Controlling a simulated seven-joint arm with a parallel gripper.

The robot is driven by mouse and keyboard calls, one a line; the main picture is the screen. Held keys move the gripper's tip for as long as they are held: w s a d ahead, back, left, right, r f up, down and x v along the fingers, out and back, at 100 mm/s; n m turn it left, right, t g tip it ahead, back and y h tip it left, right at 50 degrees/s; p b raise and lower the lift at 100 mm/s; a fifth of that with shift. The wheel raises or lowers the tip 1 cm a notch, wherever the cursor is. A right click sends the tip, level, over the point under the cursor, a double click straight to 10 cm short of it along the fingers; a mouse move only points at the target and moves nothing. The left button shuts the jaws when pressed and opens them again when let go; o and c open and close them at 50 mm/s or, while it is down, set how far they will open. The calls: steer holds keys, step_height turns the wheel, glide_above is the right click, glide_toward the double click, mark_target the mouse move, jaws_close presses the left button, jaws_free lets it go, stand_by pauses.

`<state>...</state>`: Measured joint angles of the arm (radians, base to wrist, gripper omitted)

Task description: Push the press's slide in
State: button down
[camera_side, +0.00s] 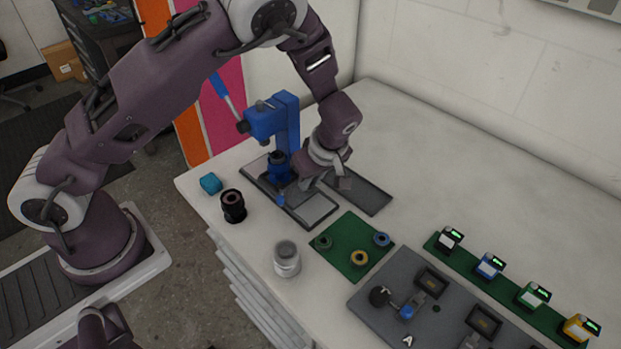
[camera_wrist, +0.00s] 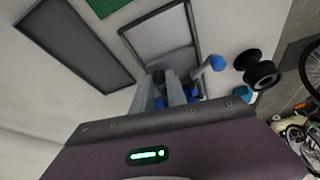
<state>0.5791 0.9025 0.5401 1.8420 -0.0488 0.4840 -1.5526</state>
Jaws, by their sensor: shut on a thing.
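The blue press (camera_side: 287,118) stands upright at the back left of the white table, its long blue lever sloping up to the left. Its slide (camera_side: 318,213) is a flat grey-framed plate reaching out in front of the press; the frame also shows in the wrist view (camera_wrist: 160,32). A blue round holder (camera_side: 279,168) sits on the slide below the press head. A small blue knob (camera_side: 281,200) stands at the slide's near edge. My gripper (camera_side: 318,184) is low at the slide's right side, and its fingers (camera_wrist: 167,84) are closed on a part that is mostly hidden.
An empty dark tray (camera_side: 362,190) lies right of the slide. A black spool (camera_side: 232,205), a teal block (camera_side: 210,183) and a glass jar (camera_side: 286,259) stand near the front edge. A green mat (camera_side: 345,262) with coloured rings lies ahead of the slide.

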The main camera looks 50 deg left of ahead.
mark_target(291, 176)
stand_by(0.7)
steer(key=shift+a, duration=2.65)
steer(key=c, duration=1.3)
jaws_free()
steer(key=shift+d+r, duration=0.1)
steer(key=shift+r, duration=0.15)
steer(key=v, duration=0.6)
steer(key=shift+d+r, duration=0.1)
steer(key=shift+r, duration=0.25)
